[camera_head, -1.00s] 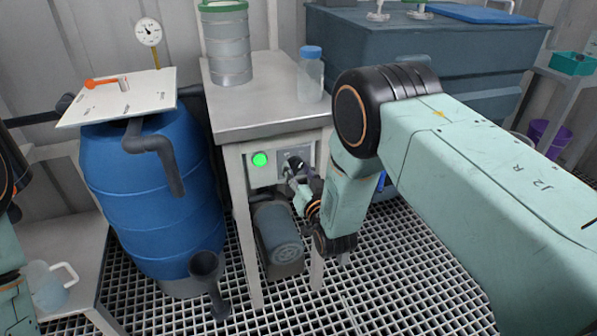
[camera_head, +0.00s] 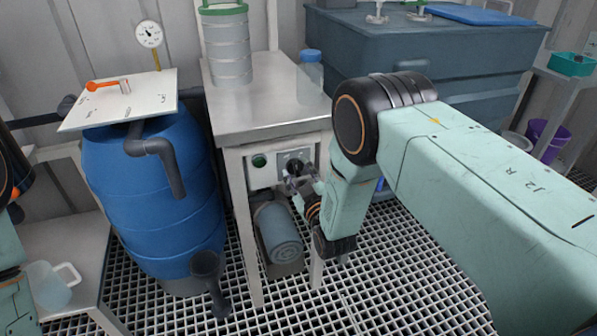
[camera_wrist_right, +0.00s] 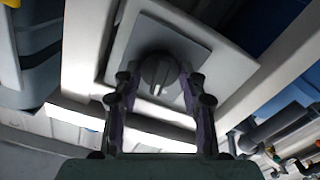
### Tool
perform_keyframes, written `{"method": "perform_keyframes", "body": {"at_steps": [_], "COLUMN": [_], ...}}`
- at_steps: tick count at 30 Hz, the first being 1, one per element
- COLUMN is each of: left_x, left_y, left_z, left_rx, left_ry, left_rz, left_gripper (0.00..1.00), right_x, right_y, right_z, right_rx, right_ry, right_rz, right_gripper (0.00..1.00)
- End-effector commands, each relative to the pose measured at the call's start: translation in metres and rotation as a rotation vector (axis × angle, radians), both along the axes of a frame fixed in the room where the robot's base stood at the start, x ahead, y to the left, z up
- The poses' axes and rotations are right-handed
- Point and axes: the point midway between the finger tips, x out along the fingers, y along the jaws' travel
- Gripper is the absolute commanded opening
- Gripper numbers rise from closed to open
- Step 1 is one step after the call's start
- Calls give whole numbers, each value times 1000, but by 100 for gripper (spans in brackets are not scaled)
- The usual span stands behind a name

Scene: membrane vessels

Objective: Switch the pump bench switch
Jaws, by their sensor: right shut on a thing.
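The pump bench (camera_head: 265,112) is a pale table with a control panel (camera_head: 281,166) under its front edge. The black rotary switch knob (camera_head: 295,166) sits on a grey plate, right of a dark green, unlit lamp (camera_head: 259,161). My right gripper (camera_head: 301,181) is at the knob. In the right wrist view the knob (camera_wrist_right: 158,72) lies between the two fingers of the gripper (camera_wrist_right: 160,84), which is shut on it. Finger contact is partly hidden. Of my left arm only a part shows at the left edge; its gripper is outside the view.
A blue barrel (camera_head: 150,205) with a white lid board (camera_head: 120,98) stands left of the bench. A pump motor (camera_head: 280,232) sits below the panel. A clear bottle (camera_head: 311,80) and a metal canister (camera_head: 228,50) stand on top. A dark tank (camera_head: 440,52) is behind.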

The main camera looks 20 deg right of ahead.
Motion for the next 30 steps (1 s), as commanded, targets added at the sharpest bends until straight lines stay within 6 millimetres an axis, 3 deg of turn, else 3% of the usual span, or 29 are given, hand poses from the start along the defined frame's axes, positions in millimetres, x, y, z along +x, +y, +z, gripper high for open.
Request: {"method": "perform_keyframes", "body": {"at_steps": [12,30], "left_x": [0,0], "left_y": [0,0], "left_z": [5,6], "left_rx": [0,0], "left_ry": [0,0], "left_rz": [0,0], "left_gripper": [66,66], "right_x": [0,0], "right_y": [0,-1], "right_z": [0,0], "right_rx": [-274,-362], "right_ry": [-9,-13], "right_rz": [0,-1], "right_gripper": [10,10]}}
